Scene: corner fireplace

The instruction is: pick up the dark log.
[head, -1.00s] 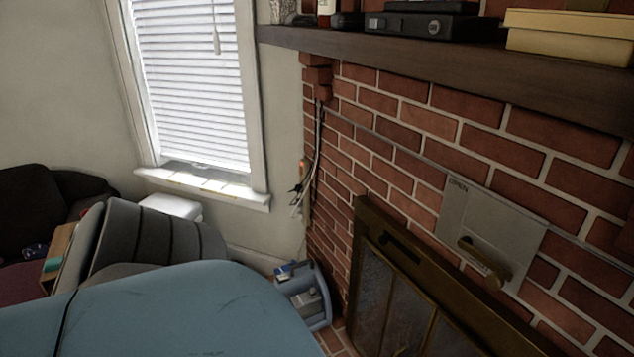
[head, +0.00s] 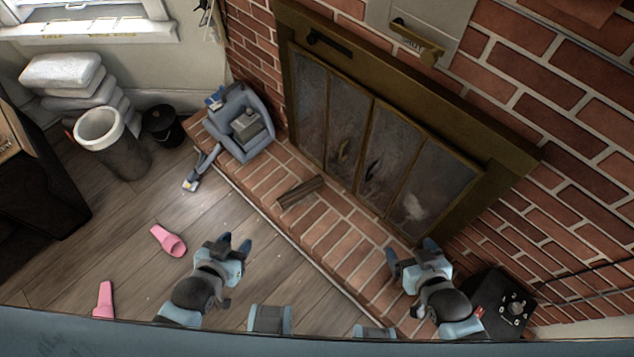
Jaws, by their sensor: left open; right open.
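The dark log (head: 301,192) lies on the brick hearth in front of the fireplace doors, near the middle of the head view. It is a short brown piece lying flat. My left gripper (head: 236,242) is open and empty, below and left of the log, apart from it. My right gripper (head: 411,249) is open and empty over the right part of the hearth, below and right of the log. Neither gripper touches the log.
The brick hearth (head: 338,247) has a raised front edge. Glass fireplace doors (head: 368,137) stand behind it. A blue-grey caddy (head: 240,124) sits on its left end, a black box (head: 499,301) at right. Pink slippers (head: 168,241) lie on the wooden floor.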

